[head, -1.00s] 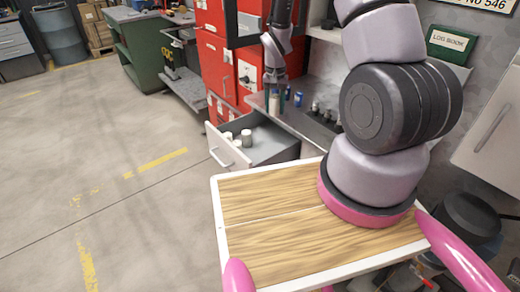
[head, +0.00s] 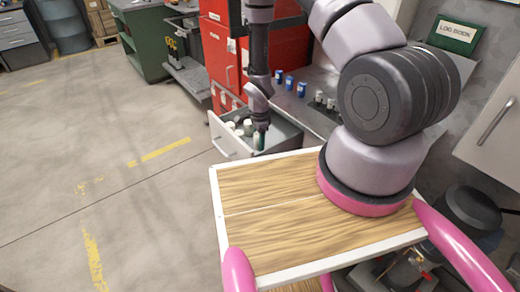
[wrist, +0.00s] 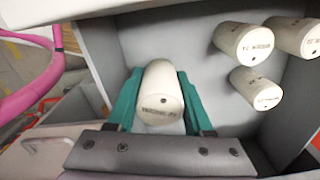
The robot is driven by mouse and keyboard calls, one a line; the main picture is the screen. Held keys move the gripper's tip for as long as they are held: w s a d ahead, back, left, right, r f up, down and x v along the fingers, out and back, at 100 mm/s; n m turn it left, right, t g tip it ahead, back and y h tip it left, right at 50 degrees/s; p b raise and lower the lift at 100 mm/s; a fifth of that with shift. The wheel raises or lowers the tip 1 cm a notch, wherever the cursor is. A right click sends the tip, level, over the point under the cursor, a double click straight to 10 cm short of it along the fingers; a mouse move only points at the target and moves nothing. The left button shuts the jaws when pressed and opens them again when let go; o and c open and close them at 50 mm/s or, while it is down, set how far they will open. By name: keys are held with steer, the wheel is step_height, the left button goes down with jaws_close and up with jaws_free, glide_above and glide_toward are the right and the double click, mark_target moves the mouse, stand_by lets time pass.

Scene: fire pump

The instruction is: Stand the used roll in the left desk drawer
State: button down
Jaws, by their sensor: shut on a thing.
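My gripper (head: 259,140) points down into the open left desk drawer (head: 227,143). In the wrist view its teal fingers (wrist: 160,108) are shut on a pale, cream-coloured roll (wrist: 160,85) with small dark print on its end. The held roll is inside the drawer walls, and its end faces the wrist camera. Whether it touches the drawer floor cannot be told. Three similar pale rolls, among them one at the top (wrist: 243,42) and a lower one (wrist: 255,88), stand in the drawer to the right in the wrist view, apart from the held one.
Several blue cans (head: 289,82) and small dark-and-pale items (head: 320,100) stand on the grey desk top beside the drawer. Red cabinets (head: 225,60) rise behind. My wooden-topped base is close to the drawer. The floor at left is clear.

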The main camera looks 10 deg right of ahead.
steer(key=shift+f, duration=2.35)
steer(key=shift+f, duration=0.15)
steer(key=shift+c, duration=1.5)
jaws_free()
